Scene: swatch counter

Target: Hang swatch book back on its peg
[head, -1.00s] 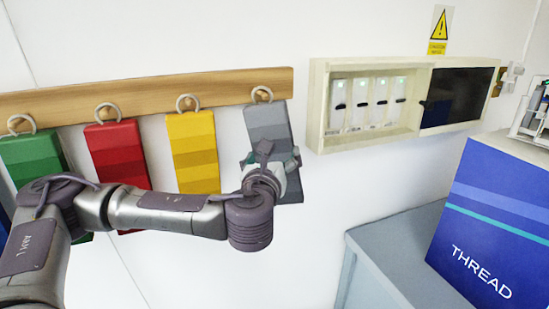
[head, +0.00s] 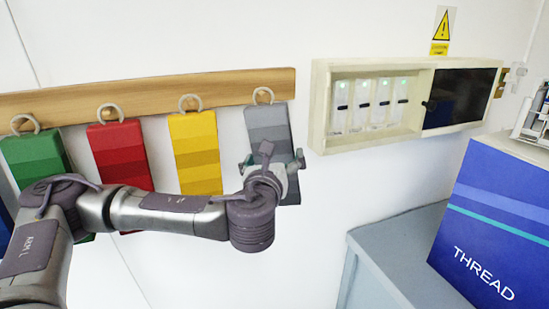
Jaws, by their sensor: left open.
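A grey swatch book (head: 266,122) with darker bands is at the right end of the wooden rail (head: 150,94). Its ring (head: 263,96) is up against the rail and appears to be on a peg; the peg itself is hard to make out. The book hangs slightly tilted, its lower end to the right. My left gripper (head: 275,165) is open in front of the book's lower half, with a finger showing near each side edge. The gripper and wrist hide part of the book, so contact cannot be told. My right gripper is not in view.
Yellow (head: 195,150), red (head: 119,155) and green (head: 33,160) swatch books hang to the left, partly behind my left arm. A cream wall case (head: 318,110) is close on the right. Below stands a grey-blue cabinet (head: 400,250) with a blue THREAD box (head: 490,225).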

